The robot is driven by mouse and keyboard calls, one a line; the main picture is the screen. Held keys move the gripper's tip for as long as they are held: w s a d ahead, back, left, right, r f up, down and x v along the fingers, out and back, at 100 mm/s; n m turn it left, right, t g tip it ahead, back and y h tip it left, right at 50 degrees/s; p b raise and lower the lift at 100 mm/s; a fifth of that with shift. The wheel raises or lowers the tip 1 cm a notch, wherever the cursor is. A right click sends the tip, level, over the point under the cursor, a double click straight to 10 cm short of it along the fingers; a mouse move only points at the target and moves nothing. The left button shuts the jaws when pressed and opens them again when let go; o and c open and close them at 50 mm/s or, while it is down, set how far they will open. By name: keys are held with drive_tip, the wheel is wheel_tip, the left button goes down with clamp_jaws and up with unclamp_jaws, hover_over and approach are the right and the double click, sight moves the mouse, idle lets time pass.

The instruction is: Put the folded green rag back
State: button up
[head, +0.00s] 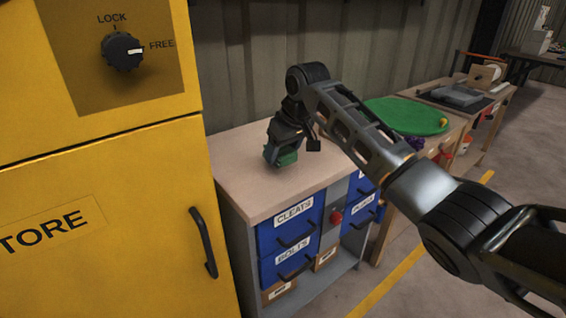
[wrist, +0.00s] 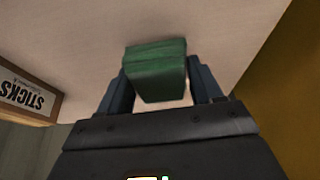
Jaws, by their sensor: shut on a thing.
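The folded green rag (wrist: 157,72) is between the two fingers of my gripper (wrist: 158,88) in the wrist view. My gripper is shut on it. In the head view my gripper (head: 281,156) points down over the light worktop (head: 240,165) of the drawer cabinet, and the rag (head: 287,159) shows as a green patch at its fingertips. I cannot tell whether the rag touches the worktop.
A yellow cabinet (head: 100,210) with a LOCK/FREE knob (head: 122,51) stands close on the left. Blue drawers (head: 290,228) marked CLEATS and BOLTS are below the worktop. A box labelled STICKS (wrist: 25,95) is at the wrist view's left. A green round mat (head: 405,116) lies farther back.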

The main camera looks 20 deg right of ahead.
drive_tip(key=shift+f, duration=1.75)
drive_tip(key=shift+f, duration=0.1)
drive_tip(key=o, duration=1.1)
drive_tip(key=shift+o, duration=0.2)
drive_tip(key=p+v, duration=0.1)
drive_tip(key=v, duration=1.1)
